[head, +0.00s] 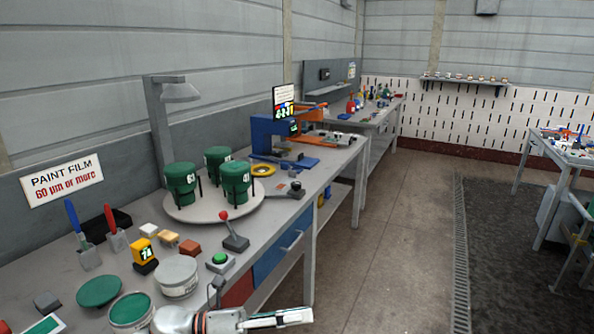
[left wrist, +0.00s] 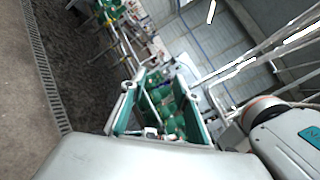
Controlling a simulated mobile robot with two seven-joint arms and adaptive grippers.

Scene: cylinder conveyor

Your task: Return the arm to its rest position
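My left arm shows at the bottom edge of the head view, with its gripper (head: 282,318) low beside the front edge of the near bench. In the left wrist view, the left gripper's two fingers (left wrist: 162,96) stand apart with teal inner faces. The gripper is open, and I see nothing held in it. Green objects (left wrist: 172,112) show between and beyond the fingers, small and unclear. My right gripper is in neither view.
Another table (head: 570,155) stands at far right.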

